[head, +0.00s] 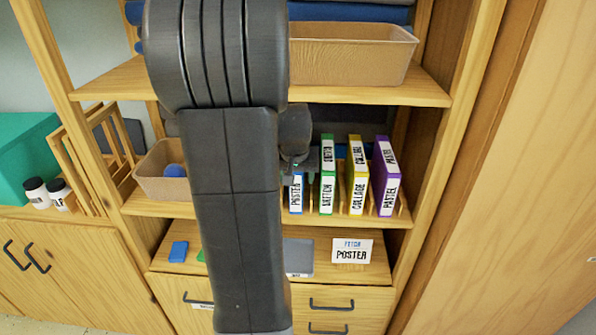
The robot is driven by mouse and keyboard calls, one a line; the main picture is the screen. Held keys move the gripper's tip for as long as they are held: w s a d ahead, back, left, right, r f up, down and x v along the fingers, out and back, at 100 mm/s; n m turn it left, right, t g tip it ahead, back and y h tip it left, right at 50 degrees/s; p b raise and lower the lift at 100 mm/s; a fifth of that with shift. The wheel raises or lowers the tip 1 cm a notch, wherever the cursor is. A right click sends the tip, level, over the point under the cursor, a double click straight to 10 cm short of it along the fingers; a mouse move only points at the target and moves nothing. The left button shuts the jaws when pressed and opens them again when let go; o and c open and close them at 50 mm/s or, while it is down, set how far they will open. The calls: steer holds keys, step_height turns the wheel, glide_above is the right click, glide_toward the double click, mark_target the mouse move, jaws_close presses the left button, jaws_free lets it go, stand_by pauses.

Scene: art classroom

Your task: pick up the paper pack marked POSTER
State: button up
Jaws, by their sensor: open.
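The blue paper pack marked POSTER (296,194) stands upright at the left of a row of packs on the middle shelf. Its upper part is hidden behind my gripper (300,168), which is in front of or at its top edge. My gripper is open; its fingers are small and dark here, and I cannot tell whether they touch the pack. My arm hides the shelf just left of the pack. A card reading POSTER (352,252) stands on the lower shelf.
Right of the pack stand the green SKETCH pack (327,190), yellow COLLAGE pack (357,185) and purple PASTEL pack (386,190) in wooden dividers. A tan bin (352,55) sits on the shelf above. Another bin (158,185) is at left.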

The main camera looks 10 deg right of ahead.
steer(key=shift+f, duration=0.25)
steer(key=shift+c, duration=0.5)
jaws_close()
steer(key=shift+w, duration=0.15)
steer(key=shift+r, duration=0.2)
